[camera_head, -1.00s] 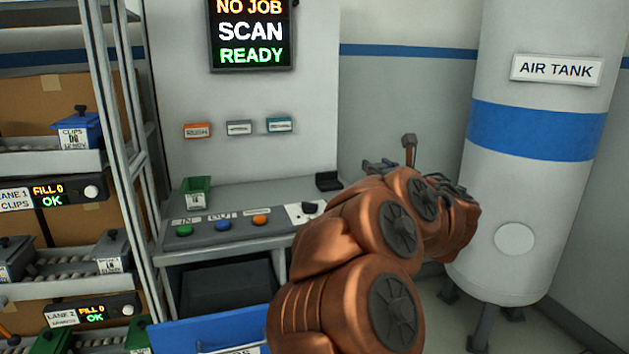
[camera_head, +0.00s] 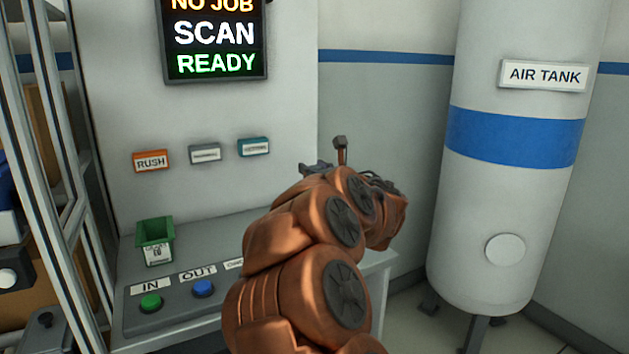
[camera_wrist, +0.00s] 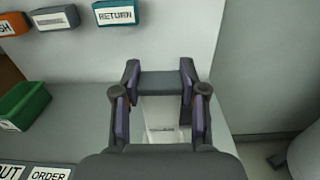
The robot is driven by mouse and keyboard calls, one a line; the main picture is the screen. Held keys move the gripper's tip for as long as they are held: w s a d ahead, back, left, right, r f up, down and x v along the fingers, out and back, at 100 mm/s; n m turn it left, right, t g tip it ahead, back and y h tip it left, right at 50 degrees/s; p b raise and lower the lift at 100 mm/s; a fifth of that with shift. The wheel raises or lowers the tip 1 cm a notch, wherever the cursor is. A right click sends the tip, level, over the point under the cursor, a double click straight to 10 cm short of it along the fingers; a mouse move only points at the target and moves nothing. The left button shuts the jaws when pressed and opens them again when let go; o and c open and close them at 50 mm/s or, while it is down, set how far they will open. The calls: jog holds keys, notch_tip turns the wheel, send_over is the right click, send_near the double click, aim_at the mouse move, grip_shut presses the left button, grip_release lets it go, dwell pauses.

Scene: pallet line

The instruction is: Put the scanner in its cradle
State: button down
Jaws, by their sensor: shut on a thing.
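My gripper (camera_head: 328,164) is at the end of my copper arm, above the right part of the bench. In the wrist view my gripper (camera_wrist: 160,88) is shut on a dark grey piece that spans its fingertips, seemingly the scanner (camera_wrist: 160,83). Most of the scanner's shape is hidden or too small to make out. A pale patch with a small unreadable label (camera_wrist: 162,128) shows between the fingers. I cannot pick out the cradle; my arm covers the right side of the bench in the head view.
The bench (camera_head: 215,240) carries a green bin (camera_head: 155,233), a green IN button (camera_head: 150,303) and a blue OUT button (camera_head: 203,288). A screen (camera_head: 214,38) and several small label boxes are on the panel. The air tank (camera_head: 515,210) stands right; a metal rack stands left.

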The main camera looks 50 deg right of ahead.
jog(key=w+d+f+p, duration=0.2)
jog(key=w+d+f, duration=0.3)
jog(key=w+d, duration=0.3)
jog(key=shift+w+d+p, duration=0.25)
jog(key=shift+d+p, duration=0.1)
jog(key=shift+d, duration=0.8)
jog(key=c, duration=0.6)
grip_release()
jog(key=shift+c, duration=0.2)
jog(key=shift+s, duration=0.1)
jog(key=b+v, duration=0.2)
jog(key=v, duration=1)
jog(key=shift+a, duration=0.1)
